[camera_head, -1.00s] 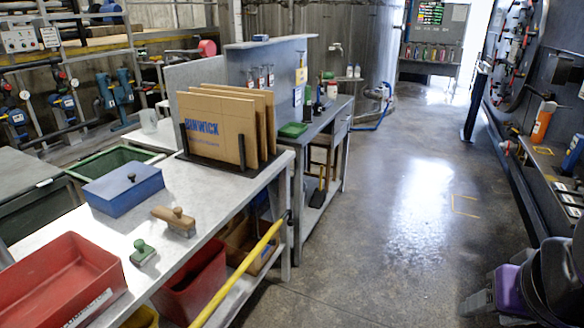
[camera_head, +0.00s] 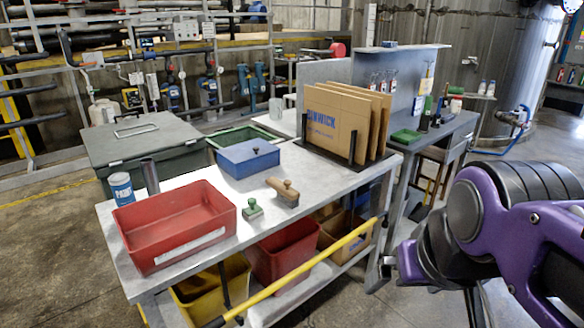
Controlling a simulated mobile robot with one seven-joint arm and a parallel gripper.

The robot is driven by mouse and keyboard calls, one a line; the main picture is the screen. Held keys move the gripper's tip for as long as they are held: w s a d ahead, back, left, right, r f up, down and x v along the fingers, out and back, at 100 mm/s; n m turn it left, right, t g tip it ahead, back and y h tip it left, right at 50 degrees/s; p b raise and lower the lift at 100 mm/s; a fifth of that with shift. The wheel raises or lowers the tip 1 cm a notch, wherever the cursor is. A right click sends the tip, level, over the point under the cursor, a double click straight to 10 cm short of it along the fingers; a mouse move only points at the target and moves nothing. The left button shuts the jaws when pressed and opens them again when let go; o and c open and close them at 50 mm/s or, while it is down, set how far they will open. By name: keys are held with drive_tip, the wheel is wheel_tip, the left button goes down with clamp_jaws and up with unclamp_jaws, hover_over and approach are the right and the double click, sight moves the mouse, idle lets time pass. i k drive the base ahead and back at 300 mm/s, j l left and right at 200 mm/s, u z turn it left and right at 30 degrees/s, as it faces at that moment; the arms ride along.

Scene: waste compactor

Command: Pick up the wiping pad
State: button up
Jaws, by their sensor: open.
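A tan block with a brown knob handle (camera_head: 283,192) lies on the front grey workbench (camera_head: 180,262), left of the cardboard sheets. A smaller green block with a knob (camera_head: 252,210) sits to its left, apart from it. Either could be the wiping pad; I cannot tell for certain which. My gripper (camera_head: 392,266) is at the right, beyond the bench's right end and apart from both blocks. It is open, and nothing shows in it; its fingers are small and partly hidden by my purple arm.
Cardboard sheets (camera_head: 335,118) stand in a black rack behind. A green lid-like tray (camera_head: 406,136) lies on the rear bench.

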sight(254, 210)
drive_tip(key=u, duration=0.7)
drive_tip(key=i+l, duration=0.05)
